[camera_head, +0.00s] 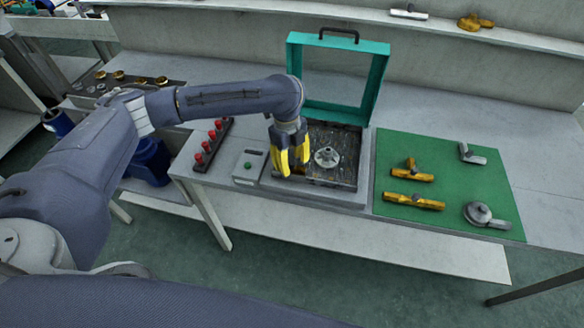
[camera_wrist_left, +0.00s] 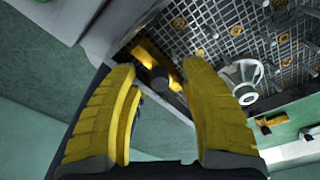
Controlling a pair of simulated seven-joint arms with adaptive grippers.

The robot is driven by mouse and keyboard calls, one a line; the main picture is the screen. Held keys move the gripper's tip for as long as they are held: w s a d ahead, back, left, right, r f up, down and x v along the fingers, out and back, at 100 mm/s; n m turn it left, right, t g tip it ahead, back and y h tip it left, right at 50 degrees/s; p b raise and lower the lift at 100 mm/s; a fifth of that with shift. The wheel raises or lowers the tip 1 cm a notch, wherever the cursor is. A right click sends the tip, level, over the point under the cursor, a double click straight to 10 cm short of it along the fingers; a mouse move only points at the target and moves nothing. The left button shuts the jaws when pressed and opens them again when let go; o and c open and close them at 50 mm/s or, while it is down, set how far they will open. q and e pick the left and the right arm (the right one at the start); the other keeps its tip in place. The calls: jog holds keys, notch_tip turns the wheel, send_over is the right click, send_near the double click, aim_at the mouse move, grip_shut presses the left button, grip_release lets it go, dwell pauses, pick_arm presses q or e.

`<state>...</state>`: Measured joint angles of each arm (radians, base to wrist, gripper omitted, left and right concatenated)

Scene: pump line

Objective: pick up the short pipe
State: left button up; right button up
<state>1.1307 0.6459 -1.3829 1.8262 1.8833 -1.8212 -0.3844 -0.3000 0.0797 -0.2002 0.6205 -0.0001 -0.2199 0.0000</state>
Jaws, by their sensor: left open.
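My left gripper (camera_head: 291,167) is open over the left part of the dark open case (camera_head: 343,137). In the left wrist view, a yellow bar with a dark round piece (camera_wrist_left: 146,55) lies in the case, between and beyond the open fingertips (camera_wrist_left: 160,78), with nothing gripped. In the head view the gripper hides it. Two yellow pipe pieces lie on the green mat (camera_head: 384,155): a shorter one with an upright stub (camera_head: 412,174) and a longer one (camera_head: 413,202). I cannot tell which piece is the short pipe. My right gripper is not in view.
A grey wheel part (camera_head: 327,157) sits in the case, close right of the gripper. The teal lid (camera_head: 378,77) stands open behind. A red-knobbed rack (camera_head: 212,143) and green-button box (camera_head: 249,167) stand left. Grey fittings (camera_head: 472,154) (camera_head: 484,215) lie on the mat.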

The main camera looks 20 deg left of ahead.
pick_arm(q)
jog(key=shift+f, duration=0.1)
jog(key=shift+c, duration=0.5)
grip_shut()
